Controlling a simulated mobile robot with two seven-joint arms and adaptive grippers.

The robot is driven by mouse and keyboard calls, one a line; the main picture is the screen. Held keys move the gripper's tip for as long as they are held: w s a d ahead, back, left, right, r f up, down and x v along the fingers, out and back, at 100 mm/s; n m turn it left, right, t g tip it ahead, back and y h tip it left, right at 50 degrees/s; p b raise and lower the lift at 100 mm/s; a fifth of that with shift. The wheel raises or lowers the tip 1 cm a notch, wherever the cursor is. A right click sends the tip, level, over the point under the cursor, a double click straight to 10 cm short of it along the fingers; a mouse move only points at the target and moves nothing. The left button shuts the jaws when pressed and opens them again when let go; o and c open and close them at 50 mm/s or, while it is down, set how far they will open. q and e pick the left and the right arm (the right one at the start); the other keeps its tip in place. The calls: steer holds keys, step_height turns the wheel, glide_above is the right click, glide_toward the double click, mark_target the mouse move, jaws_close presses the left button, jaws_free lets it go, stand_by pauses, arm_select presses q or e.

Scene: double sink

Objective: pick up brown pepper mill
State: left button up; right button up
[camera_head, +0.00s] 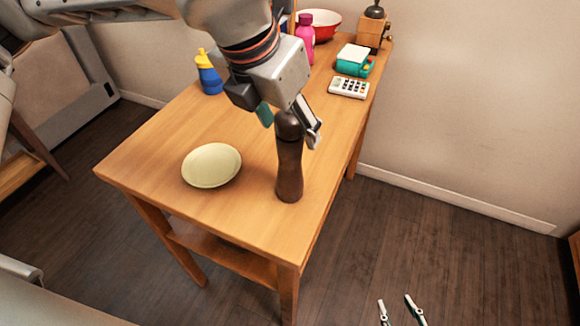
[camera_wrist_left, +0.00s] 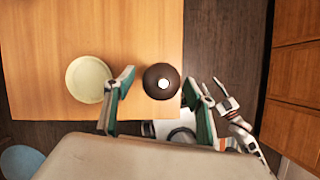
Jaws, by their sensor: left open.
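The brown pepper mill (camera_head: 289,168) stands upright on the wooden table near its right front edge. My left gripper (camera_head: 290,124) is over it, open, with one finger on either side of its top. In the left wrist view the mill's round dark top (camera_wrist_left: 158,88) lies between the two spread fingers (camera_wrist_left: 160,82), nearer the right one. I cannot tell whether a finger touches it. My right gripper (camera_head: 398,308) shows only its fingertips at the bottom of the head view. They are apart, with nothing between them.
A pale yellow plate (camera_head: 211,165) lies left of the mill. A blue and yellow bottle (camera_head: 208,75), a calculator (camera_head: 348,88), a teal item (camera_head: 354,62), a pink bottle (camera_head: 305,35), a red bowl (camera_head: 325,22) and a coffee grinder (camera_head: 372,28) stand farther back. Open floor lies right.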

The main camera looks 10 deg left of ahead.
arm_select(q)
steer(key=shift+w+f, duration=0.15)
steer(key=shift+f, duration=0.2)
steer(key=shift+c, duration=0.3)
jaws_close()
steer(key=shift+r, duration=0.1)
